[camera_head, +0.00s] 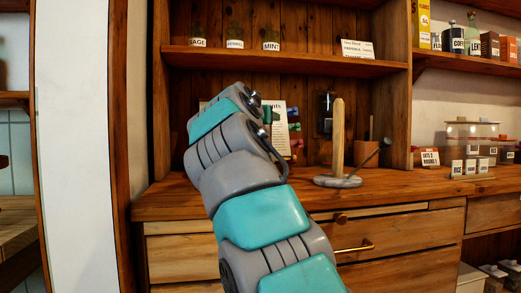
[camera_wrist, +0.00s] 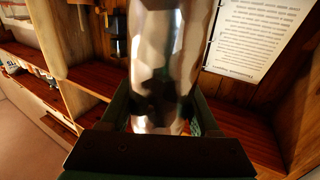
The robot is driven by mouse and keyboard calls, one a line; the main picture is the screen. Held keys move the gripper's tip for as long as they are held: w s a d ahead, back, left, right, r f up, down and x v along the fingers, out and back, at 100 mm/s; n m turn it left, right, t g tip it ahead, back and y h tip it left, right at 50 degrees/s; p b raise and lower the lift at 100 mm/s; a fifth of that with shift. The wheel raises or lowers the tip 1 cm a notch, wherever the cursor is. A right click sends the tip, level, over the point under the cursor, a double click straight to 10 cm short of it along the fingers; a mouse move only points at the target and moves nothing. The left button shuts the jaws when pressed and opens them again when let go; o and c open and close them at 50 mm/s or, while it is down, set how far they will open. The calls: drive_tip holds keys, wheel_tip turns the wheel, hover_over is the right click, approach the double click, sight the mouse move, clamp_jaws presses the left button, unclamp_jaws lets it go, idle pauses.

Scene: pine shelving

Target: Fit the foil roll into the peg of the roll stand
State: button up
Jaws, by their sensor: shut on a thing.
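The foil roll (camera_wrist: 160,55) is a shiny, silvery cylinder that stands upright in the wrist view. My gripper (camera_wrist: 162,102) is shut on its lower part, with a dark green finger on each side. The roll's top end is cut off by the frame. In the head view my arm hides the roll and most of my gripper. The roll stand has an upright pale wooden peg (camera_head: 338,135) on a round grey base (camera_head: 337,181). A thin dark rod slants up beside the peg. The peg is bare, and my gripper is left of it and apart from it.
The stand is on the wooden counter (camera_head: 400,190) inside a shelf bay. A shelf (camera_head: 285,62) with labelled jars spans above the peg. A printed sheet (camera_wrist: 252,38) is behind the roll. Label cards and small containers (camera_head: 472,145) are at the right.

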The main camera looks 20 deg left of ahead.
clamp_jaws()
drive_tip(key=shift+r, duration=0.15)
idle(0.4)
